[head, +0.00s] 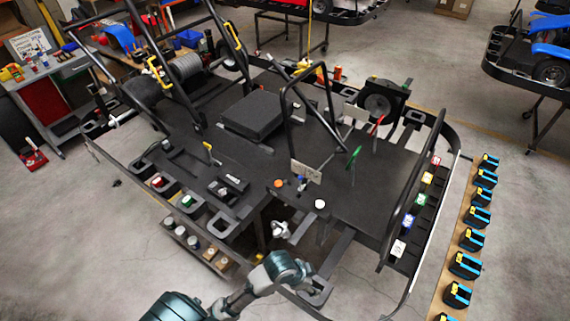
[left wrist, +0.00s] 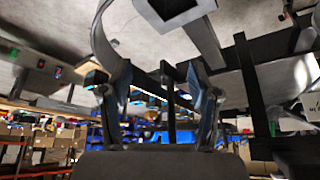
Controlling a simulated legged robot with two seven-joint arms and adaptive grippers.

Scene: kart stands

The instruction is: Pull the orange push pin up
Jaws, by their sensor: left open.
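The orange push pin (head: 279,183) shows as a small orange round head on the black deck of the kart stand (head: 250,165). It stands near the deck's front edge, left of a white round knob (head: 320,204). My left gripper (head: 316,288) is at the bottom middle of the head view, below and a little right of the pin, well apart from it. In the left wrist view its two fingers (left wrist: 158,92) are spread apart with nothing clearly held between them. I cannot make out the pin in that view. My right gripper is not in view.
A black bent-tube frame (head: 290,110) rises behind the pin. A small light plate (head: 305,171) and a green lever (head: 354,160) stand to its right. Colored switches line the right rail (head: 412,200). Several black and blue devices sit on a wooden strip (head: 462,245) farther right.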

